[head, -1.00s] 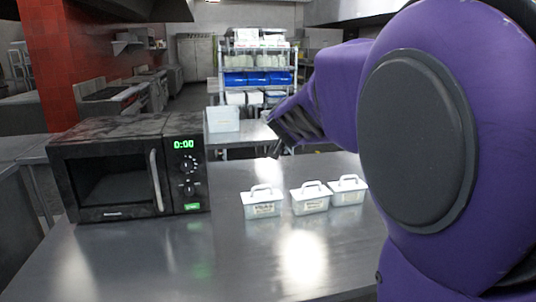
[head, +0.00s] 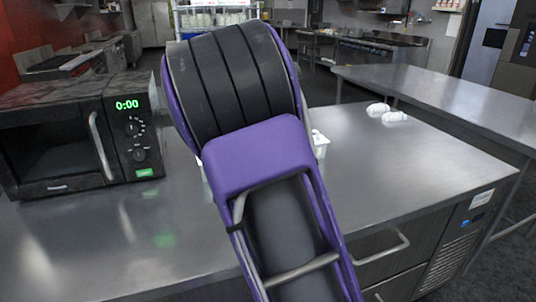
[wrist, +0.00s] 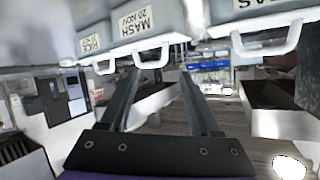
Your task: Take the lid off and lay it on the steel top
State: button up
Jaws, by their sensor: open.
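White lidded boxes with looped handles show along the top of the wrist view. One is labelled RICE (wrist: 92,44), one MASH 20 NOV (wrist: 145,20), and one ends in "AS" (wrist: 243,5). Their handles point down in that picture. My gripper (wrist: 160,78) is open and empty, its two fingers apart just below the MASH handle in the picture; I see no contact. In the head view my arm hides most of the boxes, with only a white edge (head: 320,143) showing, and hides the gripper. The steel top (head: 430,165) is bare at right.
A black microwave (head: 70,140) stands on the steel top at left. Two small white items (head: 388,113) lie near the back right. Another steel counter (head: 440,95) is beyond. The front right of the steel top is free.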

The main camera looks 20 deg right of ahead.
jog(key=b+x, duration=0.1)
jog(key=x, duration=0.6)
jog(key=shift+w, duration=0.2)
grip_shut()
